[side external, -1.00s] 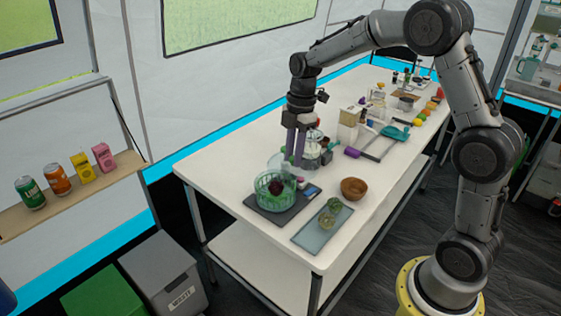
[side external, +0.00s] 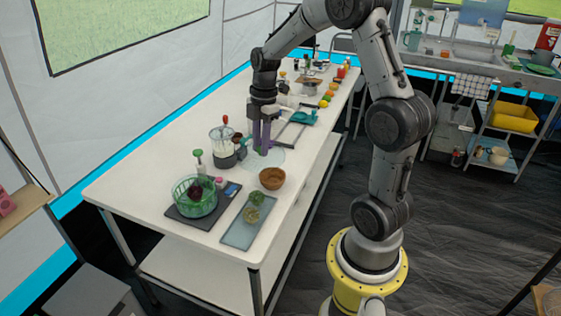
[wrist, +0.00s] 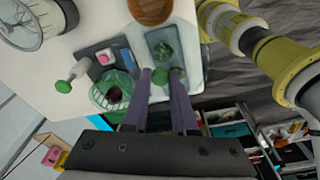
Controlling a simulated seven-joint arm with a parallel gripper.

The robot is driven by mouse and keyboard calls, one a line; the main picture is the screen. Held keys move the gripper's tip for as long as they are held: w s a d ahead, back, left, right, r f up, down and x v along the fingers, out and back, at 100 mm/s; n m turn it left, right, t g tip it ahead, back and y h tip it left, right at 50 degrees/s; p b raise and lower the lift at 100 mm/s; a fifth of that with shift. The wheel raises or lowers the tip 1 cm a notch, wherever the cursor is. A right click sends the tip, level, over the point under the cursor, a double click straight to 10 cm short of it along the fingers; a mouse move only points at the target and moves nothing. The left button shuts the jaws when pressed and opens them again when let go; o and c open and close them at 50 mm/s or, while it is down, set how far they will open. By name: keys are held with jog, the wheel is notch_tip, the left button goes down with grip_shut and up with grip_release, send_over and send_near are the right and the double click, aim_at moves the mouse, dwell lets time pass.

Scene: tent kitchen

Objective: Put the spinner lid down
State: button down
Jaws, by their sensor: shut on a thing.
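The spinner lid (side external: 277,160) is a clear, faint disc with a green knob in the side view. It lies level at or just above the white table; I cannot tell if it touches. My gripper (side external: 262,150) points down over its middle, with its fingers shut on the knob. In the wrist view, green shows at the fingertips of my gripper (wrist: 162,75), and the clear disc is hard to make out. The green spinner bowl (side external: 187,206) stands open on a dark scale (side external: 178,214) with a dark red item inside; the bowl also shows in the wrist view (wrist: 101,95).
A wooden bowl (side external: 272,179) stands close in front of the lid. A glass tray (side external: 237,236) holds green vegetables. Boards and several items (side external: 305,117) crowd the far end. The table's left rear is clear.

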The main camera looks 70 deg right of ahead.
jog(key=s+d+f+m, duration=0.3)
jog(key=s+d+m, duration=0.1)
jog(key=s+d, duration=0.5)
jog(key=w+d+f, duration=0.5)
jog(key=w+d, duration=0.1)
jog(key=d, duration=0.1)
jog(key=w+d+f, duration=0.3)
jog(key=shift+w+d+f, duration=0.25)
jog(key=shift+w+f, duration=0.1)
jog(key=shift+w, duration=0.05)
jog(key=shift+w+d+f, duration=0.15)
jog(key=shift+d+f, duration=0.05)
jog(key=shift+f, duration=0.15)
jog(key=shift+w+d+f, duration=0.1)
jog(key=shift+f, duration=1.55)
jog(key=shift+f, duration=0.15)
jog(key=c, duration=0.7)
grip_release()
